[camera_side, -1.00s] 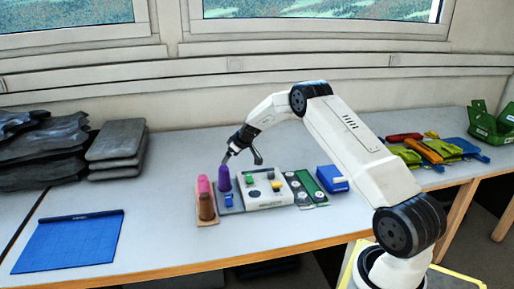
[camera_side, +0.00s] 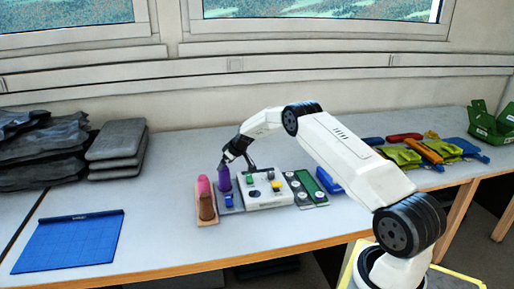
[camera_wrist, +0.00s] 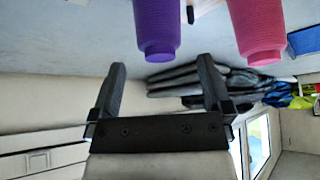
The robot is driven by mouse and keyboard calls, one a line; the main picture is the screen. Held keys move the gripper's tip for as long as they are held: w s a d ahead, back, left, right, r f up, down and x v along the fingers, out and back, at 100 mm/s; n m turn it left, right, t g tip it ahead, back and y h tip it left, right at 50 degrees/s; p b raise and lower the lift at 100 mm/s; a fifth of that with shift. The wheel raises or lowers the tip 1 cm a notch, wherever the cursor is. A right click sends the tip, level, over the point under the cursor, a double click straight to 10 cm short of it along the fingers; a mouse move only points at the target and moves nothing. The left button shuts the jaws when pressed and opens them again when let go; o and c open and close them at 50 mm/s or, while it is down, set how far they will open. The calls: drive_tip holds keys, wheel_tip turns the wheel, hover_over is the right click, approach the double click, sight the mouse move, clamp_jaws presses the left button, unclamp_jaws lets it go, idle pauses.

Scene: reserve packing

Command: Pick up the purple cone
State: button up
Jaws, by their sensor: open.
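The purple cone (camera_side: 224,180) stands upright on a grey board, just right of a pink cone (camera_side: 203,184). My gripper (camera_side: 236,166) is open at the purple cone's upper part, one finger seeming to reach its left side and the other hanging to its right. In the wrist view the purple cone (camera_wrist: 156,28) lies just beyond and between the two open fingertips (camera_wrist: 162,64). No grip on it shows. The pink cone (camera_wrist: 257,28) is to its right there, outside the fingers.
A brown cone (camera_side: 207,207) stands in front of the pink one. A small blue block (camera_side: 229,201) is close in front of the purple cone. A white board (camera_side: 266,198) with small coloured parts is on the right. A blue mat (camera_side: 68,243) and grey stacked pads (camera_side: 117,150) are on the left.

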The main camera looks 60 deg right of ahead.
drive_tip(key=shift+x, duration=0.85)
clamp_jaws()
